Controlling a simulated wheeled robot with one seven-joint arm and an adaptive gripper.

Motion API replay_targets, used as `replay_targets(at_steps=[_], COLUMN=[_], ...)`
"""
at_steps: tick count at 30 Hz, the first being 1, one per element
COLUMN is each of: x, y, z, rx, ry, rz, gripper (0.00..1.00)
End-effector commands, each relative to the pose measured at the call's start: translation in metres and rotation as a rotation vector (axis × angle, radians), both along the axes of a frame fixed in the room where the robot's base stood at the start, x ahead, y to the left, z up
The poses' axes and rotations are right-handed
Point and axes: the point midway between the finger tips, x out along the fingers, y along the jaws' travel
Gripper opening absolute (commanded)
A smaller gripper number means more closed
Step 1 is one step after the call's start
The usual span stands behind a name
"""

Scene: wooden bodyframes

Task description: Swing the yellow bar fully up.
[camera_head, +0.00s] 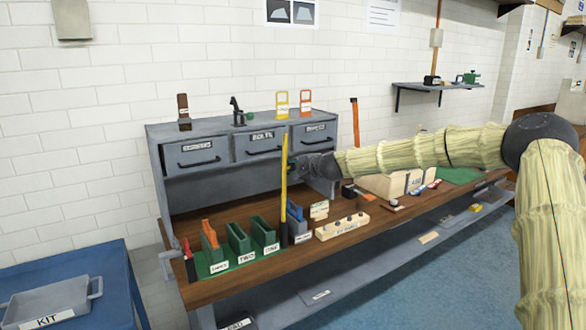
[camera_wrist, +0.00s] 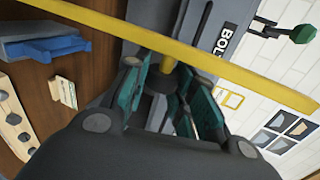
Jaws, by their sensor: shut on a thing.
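The yellow bar (camera_head: 284,190) stands nearly upright at the front of the workbench, its top leaning very slightly right in the head view. In the wrist view the yellow bar (camera_wrist: 215,62) crosses from upper left to lower right, just beyond the fingertips. My gripper (camera_head: 297,169) is at its upper half, coming from the right. In the wrist view my gripper (camera_wrist: 170,85) has its green-padded fingers closed around a short yellow stub beside the bar. The fingers partly hide the stub. The bar's lower end is by a dark post beside the blue holder.
Green slotted holders (camera_head: 239,240) stand left of the bar, and a blue holder (camera_head: 297,222) and a pale block with knobs (camera_head: 342,226) stand right of it. The grey drawer cabinet (camera_head: 225,180) is behind. A blue cart (camera_head: 100,270) stands at the left.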

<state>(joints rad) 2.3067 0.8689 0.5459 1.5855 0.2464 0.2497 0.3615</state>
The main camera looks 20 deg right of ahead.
Motion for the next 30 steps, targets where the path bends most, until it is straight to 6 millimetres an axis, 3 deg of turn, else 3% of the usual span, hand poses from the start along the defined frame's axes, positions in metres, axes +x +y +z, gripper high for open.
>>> replay_targets(at_steps=[2, 16, 30], x=[0.0, -0.005, -0.052], y=[-0.001, -0.001, -0.007], z=[0.0, 0.002, 0.018], rx=[-0.001, 0.0, 0.0], ry=[-0.001, -0.001, -0.001], rz=[-0.003, -0.001, -0.001], gripper=[0.36, 0.36, 0.36])
